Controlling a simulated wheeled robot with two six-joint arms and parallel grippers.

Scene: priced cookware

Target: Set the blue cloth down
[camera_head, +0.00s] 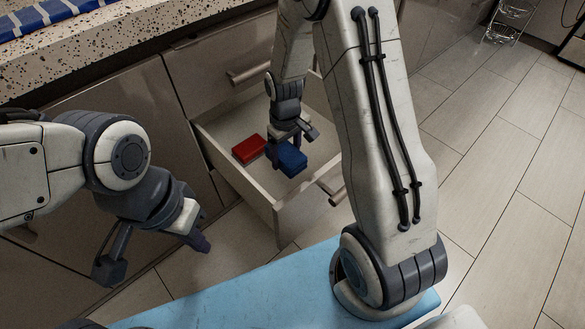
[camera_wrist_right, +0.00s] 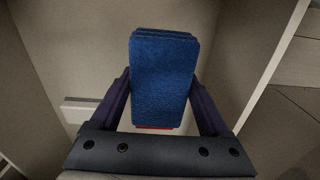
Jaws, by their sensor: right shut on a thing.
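The blue cloth (camera_head: 291,161) is a folded, layered rectangle inside the open drawer (camera_head: 240,115). My right gripper (camera_head: 292,145) reaches down into the drawer and is shut on the blue cloth. In the right wrist view the blue cloth (camera_wrist_right: 164,80) lies between the two fingers. I cannot tell whether its underside touches the drawer floor. A red cloth (camera_head: 249,149) lies flat in the drawer to the left of the blue one, and a red sliver (camera_wrist_right: 155,130) shows below the blue cloth in the right wrist view. My left gripper (camera_head: 153,258) is open and empty, outside the drawer.
A speckled countertop (camera_head: 110,50) runs above the cabinets, with a blue striped cloth (camera_head: 40,17) on it. The drawer's walls stand around my right gripper. Tiled floor (camera_head: 500,200) is clear at the right. A wire rack (camera_head: 505,22) stands far back.

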